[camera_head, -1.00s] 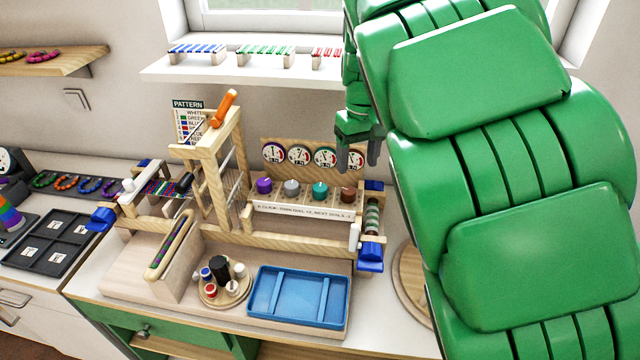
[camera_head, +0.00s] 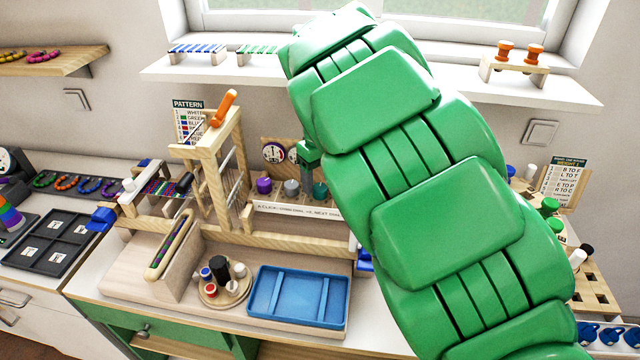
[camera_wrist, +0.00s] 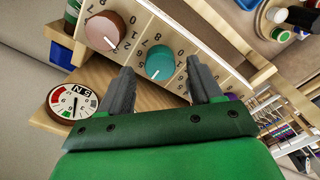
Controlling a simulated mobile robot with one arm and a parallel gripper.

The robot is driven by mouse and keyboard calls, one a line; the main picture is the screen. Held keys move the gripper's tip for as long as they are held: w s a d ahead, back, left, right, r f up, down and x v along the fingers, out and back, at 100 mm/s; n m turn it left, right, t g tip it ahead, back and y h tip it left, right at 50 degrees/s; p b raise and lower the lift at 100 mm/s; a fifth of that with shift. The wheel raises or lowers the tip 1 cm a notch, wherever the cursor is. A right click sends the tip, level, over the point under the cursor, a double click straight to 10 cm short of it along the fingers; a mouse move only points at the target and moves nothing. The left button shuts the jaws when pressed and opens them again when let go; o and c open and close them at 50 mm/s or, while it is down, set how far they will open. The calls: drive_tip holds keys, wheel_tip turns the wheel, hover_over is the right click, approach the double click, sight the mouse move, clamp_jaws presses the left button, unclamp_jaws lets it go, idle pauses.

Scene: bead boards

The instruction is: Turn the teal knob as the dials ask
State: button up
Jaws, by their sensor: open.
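A dial (camera_wrist: 73,102) with a needle shows in the wrist view; two dials (camera_head: 273,153) show in the head view.
Beside the teal knob are a brown-pink knob (camera_wrist: 104,31), a grey knob (camera_head: 291,187) and a purple knob (camera_head: 264,185). A wooden frame (camera_head: 222,160) stands left of the panel. A blue tray (camera_head: 255,298) lies in front.

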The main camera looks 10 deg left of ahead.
drive_tip(key=shift+f, duration=1.05)
drive_tip(key=c, duration=1)
drive_tip(key=shift+c, duration=0.2)
drive_tip(key=shift+m, duration=3.4)
drive_tip(key=o, duration=1)
drive_tip(key=shift+o, duration=0.2)
